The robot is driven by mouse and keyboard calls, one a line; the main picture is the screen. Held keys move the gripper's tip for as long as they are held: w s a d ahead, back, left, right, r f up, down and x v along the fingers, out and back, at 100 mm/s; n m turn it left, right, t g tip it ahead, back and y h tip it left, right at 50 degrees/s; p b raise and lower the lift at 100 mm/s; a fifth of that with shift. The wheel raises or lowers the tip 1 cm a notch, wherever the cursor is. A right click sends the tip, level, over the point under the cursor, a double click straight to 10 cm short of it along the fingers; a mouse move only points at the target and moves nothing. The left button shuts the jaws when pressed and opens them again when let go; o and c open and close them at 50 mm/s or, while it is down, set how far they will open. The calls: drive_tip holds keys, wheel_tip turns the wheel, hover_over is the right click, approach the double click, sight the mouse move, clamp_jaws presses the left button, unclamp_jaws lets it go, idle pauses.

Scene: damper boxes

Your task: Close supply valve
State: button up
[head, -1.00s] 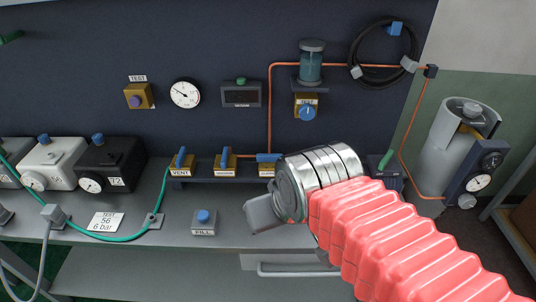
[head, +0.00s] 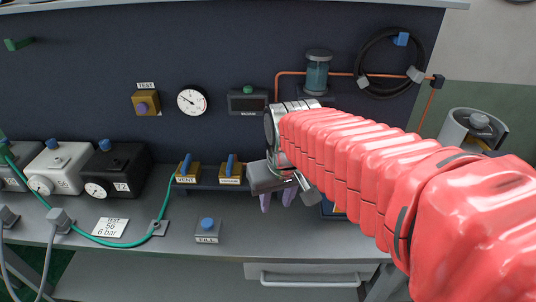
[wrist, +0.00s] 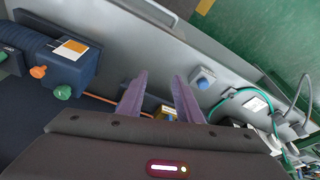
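Several brass valves with blue handles stand on the ledge at the foot of the panel. The VENT valve (head: 187,170) and the valve right of it (head: 230,170), whose label I cannot read, have handles standing up. A third valve, whose handle lay crosswise earlier, is hidden behind my gripper in the head view; I cannot read which one is supply. My gripper (head: 277,200) is right of the two visible valves, with its purple fingers pointing down. In the wrist view the fingers (wrist: 158,80) are apart and nothing shows held; part of a brass block (wrist: 165,114) shows between their bases.
A FILL button box (head: 207,231) sits on the bench front. A black box (head: 117,170) and a white box (head: 60,167) with gauges stand left, with a green hose (head: 100,241). A box with orange and green knobs (wrist: 56,65) shows in the wrist view.

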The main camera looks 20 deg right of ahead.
drive_tip(key=w+d+f+n+g, duration=0.15)
drive_tip(key=w+d+n, duration=0.3)
drive_tip(key=w, duration=0.65)
drive_tip(key=w+d+n+g, duration=0.25)
drive_tip(key=w+d, duration=0.25)
drive_tip(key=w, duration=0.7)
drive_tip(key=shift+w+d+r+n+t, duration=0.15)
drive_tip(key=shift+w+r+n, duration=0.15)
drive_tip(key=shift+r+n, duration=0.65)
drive_tip(key=shift+w+r+n+t, duration=0.1)
drive_tip(key=shift+w+r+n, duration=0.3)
drive_tip(key=shift+n, duration=1.05)
drive_tip(key=shift+w+d+r+n+t, duration=0.15)
drive_tip(key=shift+r+n, duration=0.65)
drive_tip(key=shift+n, duration=0.4)
drive_tip(key=shift+a, duration=0.1)
wheel_tip(320, 180, down, 14)
drive_tip(key=shift+r, duration=0.1)
drive_tip(key=shift+c, duration=0.6)
clamp_jaws()
